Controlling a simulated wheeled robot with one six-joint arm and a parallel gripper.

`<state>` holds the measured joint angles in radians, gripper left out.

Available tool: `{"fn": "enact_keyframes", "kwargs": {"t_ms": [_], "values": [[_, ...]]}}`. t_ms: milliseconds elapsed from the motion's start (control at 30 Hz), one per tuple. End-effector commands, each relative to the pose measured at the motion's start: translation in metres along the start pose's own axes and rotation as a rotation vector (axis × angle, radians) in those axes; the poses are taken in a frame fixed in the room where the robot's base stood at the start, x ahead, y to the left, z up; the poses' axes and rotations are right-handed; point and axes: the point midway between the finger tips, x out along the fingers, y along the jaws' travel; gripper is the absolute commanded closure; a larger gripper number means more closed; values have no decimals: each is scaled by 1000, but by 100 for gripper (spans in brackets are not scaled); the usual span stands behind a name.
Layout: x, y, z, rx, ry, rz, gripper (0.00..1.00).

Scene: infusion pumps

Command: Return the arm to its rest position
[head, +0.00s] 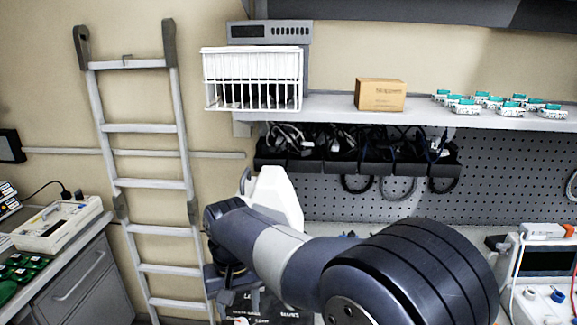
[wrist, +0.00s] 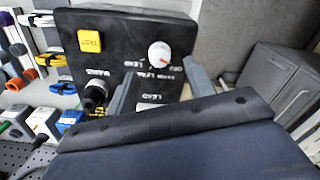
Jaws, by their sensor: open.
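My arm (head: 285,250) reaches from the lower right to the left in the head view, bent and extended over the work area. Its end is lowered near a dark panel with white lettering (head: 270,308), at the bottom edge. In the wrist view my gripper (wrist: 158,75) is open, with its two grey fingers apart and nothing seen between them but the black box (wrist: 122,40) beyond. The box has a yellow button (wrist: 89,41), a white knob with a red mark (wrist: 160,54) and a black plug (wrist: 95,92). I cannot tell whether the fingers touch it.
A shelf (head: 340,108) carries a wire basket (head: 252,92), a cardboard box (head: 380,95) and several small teal-and-white items. Black cable bins (head: 350,160) hang below it. A ladder (head: 150,185) leans at the left, beside a grey cabinet (head: 80,285). Equipment (head: 540,270) stands at the right.

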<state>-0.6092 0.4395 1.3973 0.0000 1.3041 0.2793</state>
Motion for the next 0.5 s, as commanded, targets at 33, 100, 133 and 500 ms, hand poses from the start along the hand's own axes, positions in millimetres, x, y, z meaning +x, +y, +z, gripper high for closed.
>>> {"fn": "enact_keyframes", "kwargs": {"t_ms": [33,100,133,500], "values": [[-10,0,-1,0,6,-2,49],[-25,0,-1,0,5,-1,49],[-31,0,-1,0,5,-1,49],[-20,0,1,0,-6,2,49]]}}
